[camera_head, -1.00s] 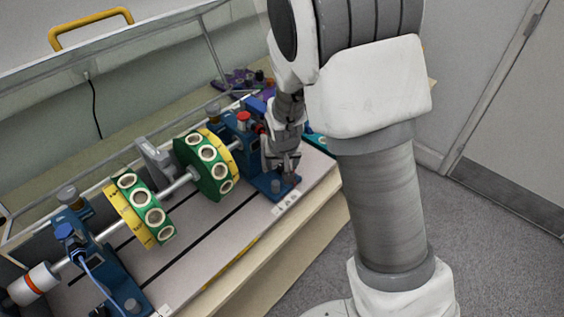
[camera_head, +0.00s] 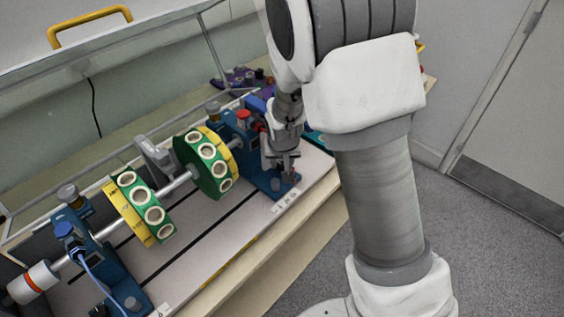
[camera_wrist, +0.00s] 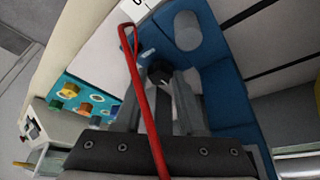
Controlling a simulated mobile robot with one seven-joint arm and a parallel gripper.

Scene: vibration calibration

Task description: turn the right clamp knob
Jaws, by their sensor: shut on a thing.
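The right blue bearing stand (camera_head: 233,137) is at the right end of the shaft, and its blue foot reaches toward the front edge of the bench. My gripper (camera_head: 286,170) points down at this foot. In the wrist view my gripper (camera_wrist: 161,88) is shut on a small dark part, which I take to be the right clamp knob (camera_wrist: 159,71). The fingers hide most of it, so its turn angle cannot be read. A grey round cap (camera_wrist: 187,30) stands on the blue foot (camera_wrist: 208,62) beyond the fingertips.
A thin red bent bar (camera_wrist: 140,75) crosses the wrist view beside the fingers. Green and yellow discs (camera_head: 210,163) sit on the shaft left of my gripper. The left blue stand (camera_head: 88,245) is farther left. A teal panel with coloured knobs (camera_wrist: 80,100) lies nearby.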

